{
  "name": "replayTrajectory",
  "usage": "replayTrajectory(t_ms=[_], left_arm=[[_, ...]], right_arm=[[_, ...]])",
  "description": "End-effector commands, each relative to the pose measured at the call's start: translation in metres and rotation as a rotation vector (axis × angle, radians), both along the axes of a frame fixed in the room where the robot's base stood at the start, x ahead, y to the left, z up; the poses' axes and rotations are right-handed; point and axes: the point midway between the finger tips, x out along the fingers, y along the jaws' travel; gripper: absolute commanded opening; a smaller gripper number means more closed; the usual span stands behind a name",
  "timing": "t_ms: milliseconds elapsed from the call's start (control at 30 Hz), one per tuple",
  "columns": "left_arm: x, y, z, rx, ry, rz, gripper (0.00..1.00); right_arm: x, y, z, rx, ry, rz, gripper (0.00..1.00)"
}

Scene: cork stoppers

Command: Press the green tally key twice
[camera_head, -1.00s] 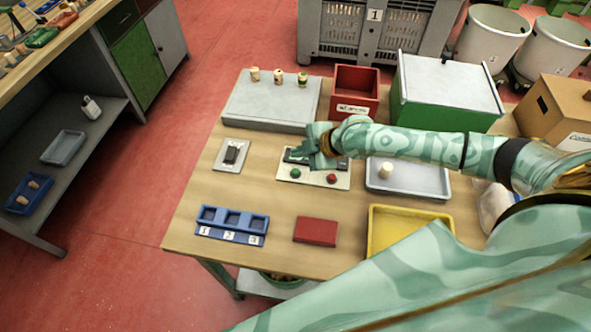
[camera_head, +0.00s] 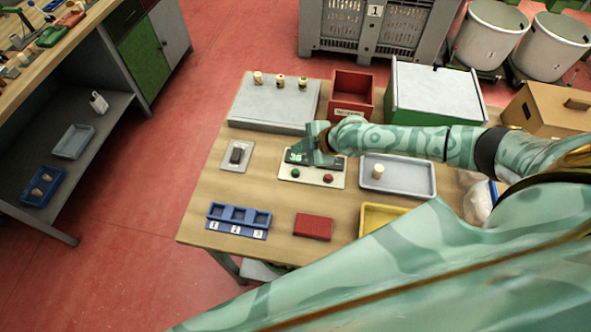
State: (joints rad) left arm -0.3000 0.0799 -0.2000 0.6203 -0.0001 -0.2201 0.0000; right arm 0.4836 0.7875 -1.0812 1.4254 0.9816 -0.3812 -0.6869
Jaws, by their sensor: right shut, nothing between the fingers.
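The tally counter is a pale plate (camera_head: 311,183) on the wooden table, with a dark display (camera_head: 297,157) along its back edge. Green digits light its left part, too small to read surely. The green tally key (camera_head: 295,173) is a round button at the plate's front left, uncovered. A red key (camera_head: 328,178) is to its right. My right gripper (camera_head: 304,149) is shut and empty, over the display, behind the green key and apart from it. It hides part of the display. My left gripper is out of view.
A grey slab (camera_head: 262,107) with several corks and a red bin (camera_head: 353,92) stand behind. A grey tray (camera_head: 408,180) with a cork is right, a switch plate (camera_head: 237,156) left. A blue rack (camera_head: 238,218), red block (camera_head: 313,227) and yellow tray (camera_head: 378,218) lie in front.

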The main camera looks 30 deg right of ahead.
Motion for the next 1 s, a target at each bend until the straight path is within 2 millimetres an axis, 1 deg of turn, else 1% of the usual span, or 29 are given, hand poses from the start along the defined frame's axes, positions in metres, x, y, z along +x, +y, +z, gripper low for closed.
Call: replayTrajectory(t_ms=[167,267,600,700,833,1000], left_arm=[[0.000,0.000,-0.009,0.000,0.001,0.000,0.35],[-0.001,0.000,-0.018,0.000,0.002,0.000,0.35],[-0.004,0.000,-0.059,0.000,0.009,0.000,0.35],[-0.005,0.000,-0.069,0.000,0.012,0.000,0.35],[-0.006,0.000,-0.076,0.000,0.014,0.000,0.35],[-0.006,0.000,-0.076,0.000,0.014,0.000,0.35]], right_arm=[[0.000,0.000,-0.010,0.000,0.000,0.000,0.00],[0.000,0.000,-0.020,0.001,0.001,0.000,0.00],[-0.001,0.000,-0.069,0.001,0.002,0.000,0.00],[0.000,0.000,-0.081,0.001,0.001,0.000,0.00],[0.000,0.000,-0.088,0.000,0.001,0.001,0.00],[0.000,0.000,-0.087,0.000,0.000,0.000,0.00]])
